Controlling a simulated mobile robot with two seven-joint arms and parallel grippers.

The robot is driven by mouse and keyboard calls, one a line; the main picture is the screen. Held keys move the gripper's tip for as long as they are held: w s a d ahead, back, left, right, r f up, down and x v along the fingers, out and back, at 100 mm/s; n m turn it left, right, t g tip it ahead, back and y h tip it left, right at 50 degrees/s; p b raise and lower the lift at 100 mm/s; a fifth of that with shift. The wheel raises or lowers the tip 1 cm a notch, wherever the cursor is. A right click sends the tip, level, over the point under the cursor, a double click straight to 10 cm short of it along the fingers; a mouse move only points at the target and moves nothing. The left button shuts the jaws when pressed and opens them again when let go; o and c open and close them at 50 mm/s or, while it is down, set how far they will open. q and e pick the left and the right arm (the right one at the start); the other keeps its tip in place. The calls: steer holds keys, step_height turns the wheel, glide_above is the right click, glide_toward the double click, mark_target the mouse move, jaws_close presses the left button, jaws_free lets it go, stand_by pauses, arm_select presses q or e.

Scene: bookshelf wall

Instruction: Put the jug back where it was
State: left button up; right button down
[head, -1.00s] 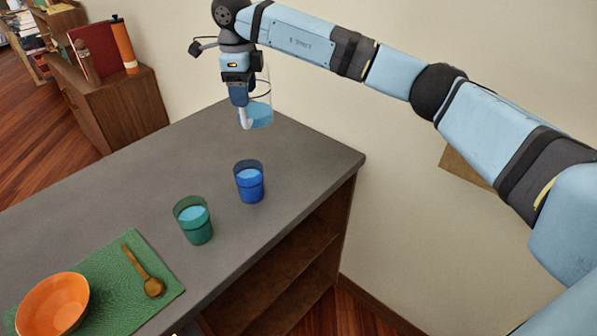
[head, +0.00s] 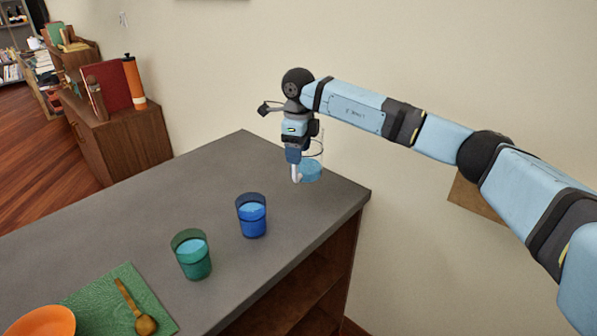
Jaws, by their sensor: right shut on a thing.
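The jug (head: 312,171) is clear, with blue liquid in its lower part. It is in the head view near the back right of the grey counter (head: 150,215). My right gripper (head: 296,172) points down and is shut on the jug's left side, partly hiding it. The jug looks upright. I cannot tell whether its base touches the counter or hangs just above it. My left gripper is not in view.
A blue cup (head: 252,217) and a green cup (head: 191,255), both with blue liquid, stand in front of the jug. A green mat (head: 95,305) with a wooden spoon (head: 135,308) and an orange bowl (head: 42,322) are front left. The wall is close behind.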

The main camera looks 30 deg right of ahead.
step_height(320, 180, down, 7)
steer(key=shift+r, duration=0.1)
stand_by(0.4)
steer(key=shift+c, duration=1.4)
jaws_free()
steer(key=shift+f, duration=0.2)
steer(key=shift+r, duration=0.15)
step_height(320, 180, up, 12)
steer(key=shift+r+b, duration=0.1)
steer(key=shift+b, duration=0.3)
